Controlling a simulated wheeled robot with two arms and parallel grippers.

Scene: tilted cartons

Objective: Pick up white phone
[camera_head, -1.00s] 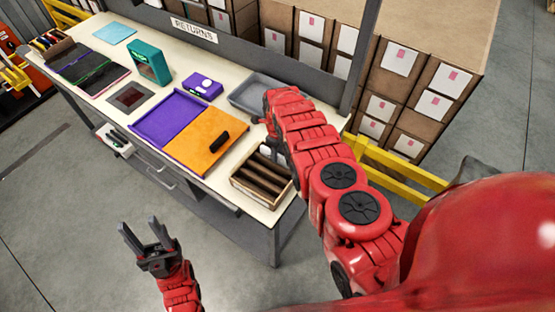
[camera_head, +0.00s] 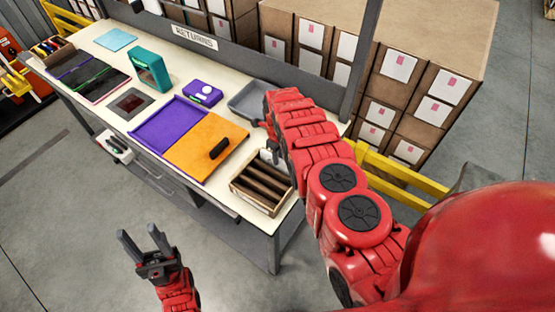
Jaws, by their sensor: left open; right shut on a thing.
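My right gripper (camera_head: 271,152) reaches down at the near right end of the table, at the back edge of a wooden slotted box (camera_head: 237,191). My red forearm hides most of it. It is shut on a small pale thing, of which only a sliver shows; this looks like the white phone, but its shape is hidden. I see no other clear white phone on the table. My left gripper (camera_head: 146,246) is open and empty, in front of the table and clear of it.
The white table (camera_head: 218,97) holds a purple tray with an orange panel (camera_head: 205,145), a grey tray (camera_head: 240,103), a purple device (camera_head: 202,91), a teal box (camera_head: 150,68) and dark tablets (camera_head: 88,78). Brown cartons (camera_head: 405,85) and a yellow rail (camera_head: 405,178) stand beyond.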

